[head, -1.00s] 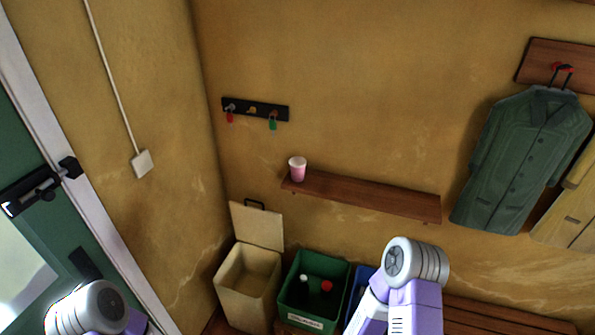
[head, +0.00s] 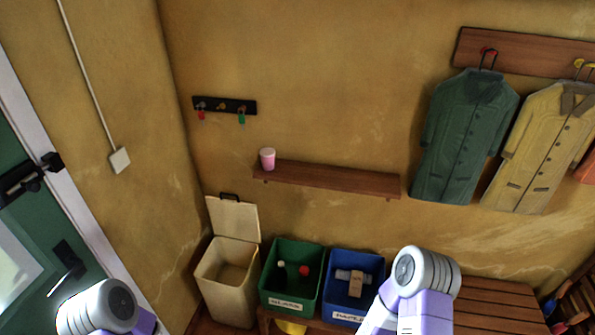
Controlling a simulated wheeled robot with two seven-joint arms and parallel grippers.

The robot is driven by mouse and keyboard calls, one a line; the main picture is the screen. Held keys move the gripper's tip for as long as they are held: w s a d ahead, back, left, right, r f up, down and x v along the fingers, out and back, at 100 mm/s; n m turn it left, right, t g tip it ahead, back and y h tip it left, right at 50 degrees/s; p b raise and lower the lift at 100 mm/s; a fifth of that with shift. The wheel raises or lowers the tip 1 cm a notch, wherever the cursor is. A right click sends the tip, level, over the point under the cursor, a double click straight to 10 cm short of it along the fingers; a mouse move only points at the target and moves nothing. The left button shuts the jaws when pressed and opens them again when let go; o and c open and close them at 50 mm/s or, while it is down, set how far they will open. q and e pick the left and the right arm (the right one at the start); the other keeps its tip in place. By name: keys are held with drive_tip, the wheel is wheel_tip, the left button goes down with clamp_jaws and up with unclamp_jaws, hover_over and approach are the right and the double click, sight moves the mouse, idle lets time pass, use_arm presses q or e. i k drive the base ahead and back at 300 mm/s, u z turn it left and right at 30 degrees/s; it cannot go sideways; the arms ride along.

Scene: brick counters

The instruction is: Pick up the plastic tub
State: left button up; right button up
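A small pink tub with a whitish top (head: 267,160) stands upright on the left end of a brown wall shelf (head: 330,180). It is the only thing on the shelf and looks like the plastic tub. Neither of my grippers is in view. Only upper parts of my two arms show at the bottom edge, well below the shelf. Nothing hides the tub.
Below the shelf stand an open cream bin (head: 228,290), a green glass box (head: 292,274) and a blue box (head: 353,285), each box with items inside. Coats (head: 465,137) hang at right. A key rack (head: 224,105) hangs upper left. A green door (head: 35,230) is left.

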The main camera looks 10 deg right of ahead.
sight(267, 154)
drive_tip(key=z, duration=0.4)
drive_tip(key=k, duration=0.9)
drive_tip(key=u, duration=0.6)
drive_tip(key=i, duration=0.75)
drive_tip(key=u, duration=0.7)
drive_tip(key=i, duration=0.9)
drive_tip(key=z, duration=0.35)
